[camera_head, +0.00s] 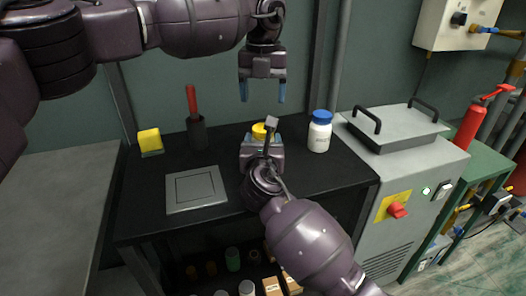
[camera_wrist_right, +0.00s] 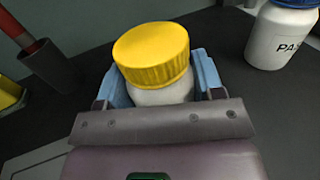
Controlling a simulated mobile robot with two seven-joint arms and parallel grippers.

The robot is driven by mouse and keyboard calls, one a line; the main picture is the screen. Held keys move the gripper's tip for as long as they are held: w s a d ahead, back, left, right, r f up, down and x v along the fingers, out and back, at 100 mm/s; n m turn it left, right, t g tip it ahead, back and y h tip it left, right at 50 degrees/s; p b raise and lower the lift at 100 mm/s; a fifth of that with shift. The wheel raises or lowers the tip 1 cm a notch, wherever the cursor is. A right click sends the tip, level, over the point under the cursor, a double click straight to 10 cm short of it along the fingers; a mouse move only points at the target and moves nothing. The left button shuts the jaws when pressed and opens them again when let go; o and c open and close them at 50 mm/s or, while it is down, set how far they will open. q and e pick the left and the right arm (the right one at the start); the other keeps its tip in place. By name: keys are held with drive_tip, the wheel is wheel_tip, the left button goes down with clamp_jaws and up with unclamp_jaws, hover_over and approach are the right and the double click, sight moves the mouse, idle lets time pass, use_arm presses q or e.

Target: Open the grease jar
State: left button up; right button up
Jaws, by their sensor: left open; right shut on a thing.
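The grease jar, white with a yellow screw lid (camera_wrist_right: 152,55), stands on the black bench. In the head view only its yellow top (camera_head: 260,131) shows above my right gripper. My right gripper (camera_head: 262,145) is shut on the jar; in the right wrist view its blue fingers (camera_wrist_right: 160,85) flank the white body below the lid. The lid sits on the jar. My left gripper (camera_head: 262,92) is open and empty, pointing down above the jar, with a gap between its fingertips and the lid.
A white jar with a blue lid (camera_head: 320,131) stands to the right. A dark cup with a red-handled tool (camera_head: 196,130) and a yellow sponge (camera_head: 150,141) are at the left. A grey square plate (camera_head: 195,190) lies in front. A grey machine (camera_head: 400,150) adjoins the bench's right side.

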drive_tip(key=shift+c, duration=1.1)
drive_tip(key=o, duration=1.3)
use_arm(q)
drive_tip(key=shift+r, duration=0.1)
use_arm(e)
drive_tip(key=s+p, duration=0.1)
drive_tip(key=s, duration=0.3)
drive_tip(key=s+p, duration=0.2)
drive_tip(key=s, duration=0.3)
drive_tip(key=shift+s+a+r, duration=0.15)
drive_tip(key=shift+s+r, duration=0.05)
drive_tip(key=shift+s, duration=0.05)
drive_tip(key=shift+s+f+p, duration=0.15)
drive_tip(key=shift+s+p, duration=0.2)
drive_tip(key=shift+s, duration=0.35)
use_arm(q)
wheel_tip(320, 180, up, 13)
drive_tip(key=s+t, duration=0.1)
drive_tip(key=s, duration=0.1)
drive_tip(key=shift+s+t, duration=0.25)
drive_tip(key=shift+t, duration=0.05)
